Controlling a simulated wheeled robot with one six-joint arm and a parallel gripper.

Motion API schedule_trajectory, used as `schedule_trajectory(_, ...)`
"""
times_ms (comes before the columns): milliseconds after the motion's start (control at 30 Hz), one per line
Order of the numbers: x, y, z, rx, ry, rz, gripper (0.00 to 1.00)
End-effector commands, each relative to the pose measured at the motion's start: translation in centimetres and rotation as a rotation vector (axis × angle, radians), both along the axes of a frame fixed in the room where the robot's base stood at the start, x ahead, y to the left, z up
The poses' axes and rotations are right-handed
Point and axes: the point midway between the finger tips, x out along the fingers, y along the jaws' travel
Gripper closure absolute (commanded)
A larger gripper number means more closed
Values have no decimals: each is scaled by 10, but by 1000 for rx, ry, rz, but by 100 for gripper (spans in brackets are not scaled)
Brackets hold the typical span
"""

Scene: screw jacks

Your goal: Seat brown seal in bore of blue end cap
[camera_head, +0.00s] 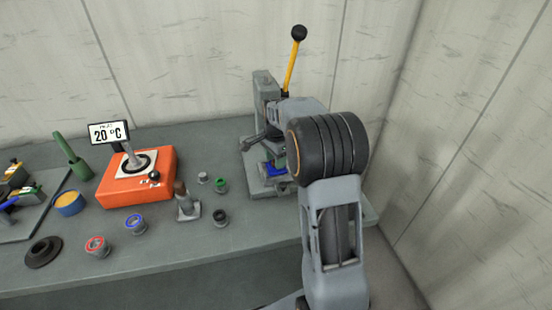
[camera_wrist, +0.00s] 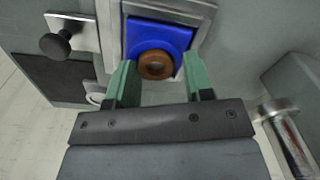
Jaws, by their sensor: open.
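The brown seal (camera_wrist: 156,65) is a ring at the front of the blue end cap (camera_wrist: 158,33) in the wrist view. It lies against the blue face; I cannot tell how deep it sits in the bore. The blue end cap is held in a grey metal fixture, and its blue also shows at the press in the head view (camera_head: 274,169). My gripper (camera_wrist: 158,76) is open, with one green finger on each side of the seal and a visible gap at each side. In the head view my arm hides the gripper and the seal.
A press (camera_head: 264,88) with a yellow lever (camera_head: 291,69) stands over the fixture. A black knob (camera_wrist: 55,46) is left of the cap. An orange heater (camera_head: 137,180), a blue-ringed part (camera_head: 135,224) and a red-ringed part (camera_head: 97,246) stand left on the bench (camera_head: 190,248).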

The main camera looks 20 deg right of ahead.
Motion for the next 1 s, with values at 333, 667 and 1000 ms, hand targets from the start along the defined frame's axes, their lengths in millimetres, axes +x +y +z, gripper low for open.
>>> schedule_trajectory(333, -6, 0, 19, 3, 34, 1, 39)
schedule_trajectory(667, -5, 1, 87, 4, 27, 1, 39)
schedule_trajectory(1000, -11, 6, 123, 1, 16, 40, 39)
